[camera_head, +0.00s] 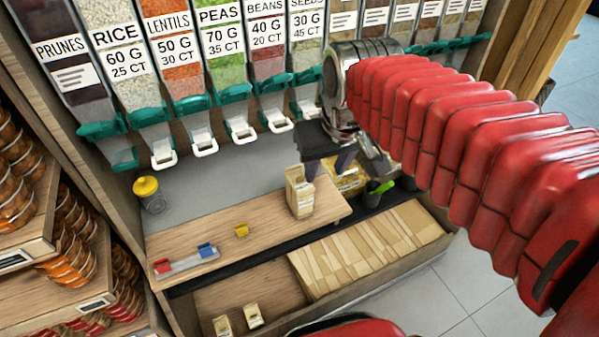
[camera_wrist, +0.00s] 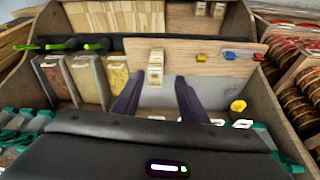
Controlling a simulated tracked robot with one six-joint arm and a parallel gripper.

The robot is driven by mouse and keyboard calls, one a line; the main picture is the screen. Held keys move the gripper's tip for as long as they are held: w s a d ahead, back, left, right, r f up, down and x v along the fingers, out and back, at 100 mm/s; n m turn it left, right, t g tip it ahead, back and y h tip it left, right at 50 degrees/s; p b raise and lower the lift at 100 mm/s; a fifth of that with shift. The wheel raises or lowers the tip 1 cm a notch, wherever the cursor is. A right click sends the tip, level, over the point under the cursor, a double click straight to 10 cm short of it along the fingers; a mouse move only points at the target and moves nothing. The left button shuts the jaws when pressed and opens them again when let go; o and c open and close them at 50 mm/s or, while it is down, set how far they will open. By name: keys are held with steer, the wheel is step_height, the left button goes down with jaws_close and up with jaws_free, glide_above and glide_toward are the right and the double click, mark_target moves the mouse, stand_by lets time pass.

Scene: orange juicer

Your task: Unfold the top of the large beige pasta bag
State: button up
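A beige paper bag (camera_head: 299,195) stands upright on the wooden board, near its right end. It also shows in the wrist view (camera_wrist: 155,70). Its top looks narrow and bent over, but the fold is too small to make out clearly. My gripper (camera_head: 327,166) is just above and to the right of the bag in the head view. In the wrist view, its two dark fingers (camera_wrist: 161,82) are spread apart and empty. The bag shows between and beyond the fingertips, closer to the left finger; I cannot tell whether they touch.
The wooden board (camera_head: 225,215) carries a yellow clip (camera_head: 241,230) and a rail with red and blue clips. A yellow-lidded jar (camera_head: 148,192) stands at left. Dispensers line the back.

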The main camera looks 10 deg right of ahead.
steer(key=w+f+g, duration=0.2)
steer(key=w, duration=0.9)
steer(key=n+g, duration=0.1)
steer(key=g, duration=0.1)
glide_above(300, 173)
steer(key=s, duration=0.3)
step_height(300, 173, down, 6)
steer(key=shift+a+f, duration=0.15)
steer(key=shift+a, duration=0.25)
step_height(300, 173, down, 14)
steer(key=shift+r, duration=0.1)
steer(key=shift+c, duration=0.6)
steer(key=shift+a, duration=0.1)
steer(key=c, duration=0.6)
steer(key=shift+c, duration=0.2)
